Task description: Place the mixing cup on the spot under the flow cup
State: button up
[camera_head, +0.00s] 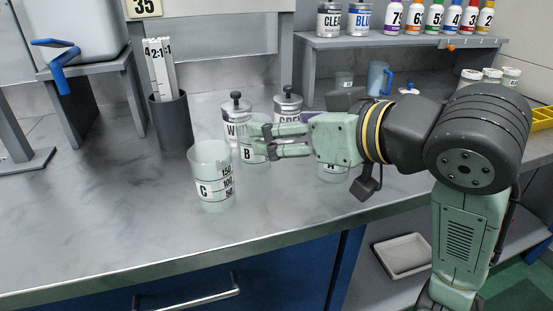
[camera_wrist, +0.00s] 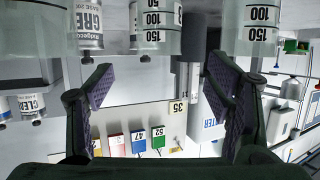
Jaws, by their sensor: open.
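Translucent graduated cups stand on the bench. Cup C (camera_head: 211,180) is nearest the bench's front edge, upright. Cup B (camera_head: 247,155) is behind it to the right, partly covered by my gripper. Cup A (camera_head: 332,172) is under my arm, mostly hidden. My gripper (camera_head: 262,140) is open and empty, with its fingers pointing left, above and right of cup C. In the wrist view the open fingers (camera_wrist: 160,82) have nothing between them, and two graduated cups (camera_wrist: 160,30) (camera_wrist: 252,32) show beyond. I cannot make out a flow cup or its spot.
A dark holder (camera_head: 172,122) with white strips stands behind cup C. Lidded cans (camera_head: 236,112) stand behind my gripper. A grey container (camera_head: 85,25) with a blue tap (camera_head: 58,62) and a dark stand base (camera_head: 25,160) are at left. The front-left bench top is clear.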

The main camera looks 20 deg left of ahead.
aim_at(245, 125)
jog(key=x, duration=0.9)
jog(key=shift+w+a+f+p, duration=0.15)
jog(key=shift+w+a+p, duration=0.1)
jog(key=shift+w+p, duration=0.05)
jog(key=shift+c, duration=0.6)
jog(key=c, duration=1.1)
jog(key=shift+c, duration=0.2)
notch_tip(245, 125, up, 18)
jog(key=p, duration=1.6)
